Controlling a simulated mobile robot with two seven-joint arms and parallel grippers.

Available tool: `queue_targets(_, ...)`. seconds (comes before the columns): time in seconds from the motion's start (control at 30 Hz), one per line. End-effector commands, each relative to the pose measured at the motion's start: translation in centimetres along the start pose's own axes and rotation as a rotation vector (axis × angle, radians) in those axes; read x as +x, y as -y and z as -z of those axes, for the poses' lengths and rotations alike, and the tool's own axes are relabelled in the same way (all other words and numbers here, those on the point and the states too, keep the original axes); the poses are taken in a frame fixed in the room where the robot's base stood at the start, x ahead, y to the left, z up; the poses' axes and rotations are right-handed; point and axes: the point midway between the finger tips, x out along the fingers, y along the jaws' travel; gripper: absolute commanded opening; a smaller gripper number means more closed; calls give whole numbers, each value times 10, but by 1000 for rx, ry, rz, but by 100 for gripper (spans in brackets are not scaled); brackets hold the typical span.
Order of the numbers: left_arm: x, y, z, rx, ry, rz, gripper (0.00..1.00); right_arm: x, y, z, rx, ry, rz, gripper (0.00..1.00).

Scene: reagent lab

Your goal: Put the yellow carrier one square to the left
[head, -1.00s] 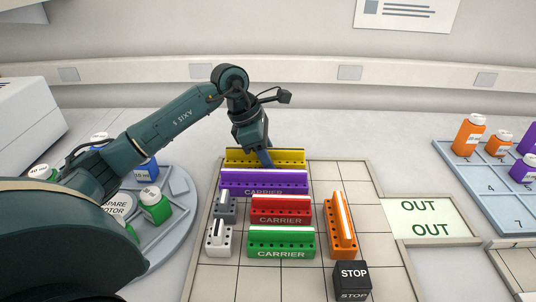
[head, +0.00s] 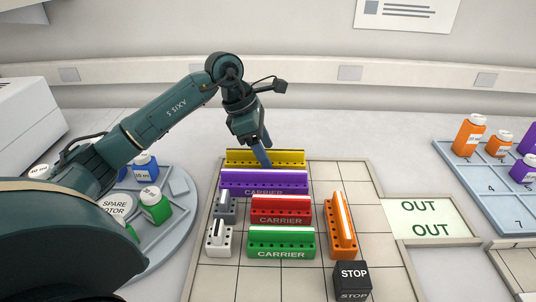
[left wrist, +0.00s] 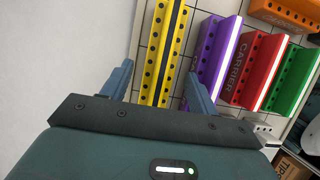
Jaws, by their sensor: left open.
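The yellow carrier (head: 290,156) is a long block with a row of holes, lying crosswise at the back left of the gridded board (head: 345,173). My left gripper (head: 265,160) is over its middle, pointing down, with a blue finger in front of it. In the left wrist view the yellow carrier (left wrist: 160,55) shows between the two open fingers (left wrist: 160,70), with a gap on each side. I cannot tell how far the fingertips are above the board. My right gripper is not in view.
The purple carrier (head: 290,182) lies close in front of the yellow one. Red (head: 282,205), green (head: 282,240) and orange (head: 341,228) carriers and a black STOP block (head: 352,277) stand nearer. Squares at the board's back right are empty. A round rotor tray (head: 178,235) is left.

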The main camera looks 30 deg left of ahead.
Motion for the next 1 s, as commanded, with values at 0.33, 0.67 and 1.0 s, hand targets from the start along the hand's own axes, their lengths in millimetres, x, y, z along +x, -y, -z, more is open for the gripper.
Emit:
queue_targets(0.33,-74,0,0,1,2,-3,60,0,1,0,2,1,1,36)
queue_targets(0.67,-97,0,0,0,1,-1,60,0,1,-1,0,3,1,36)
queue_targets(1.0,-96,0,0,1,0,0,60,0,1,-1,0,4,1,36)
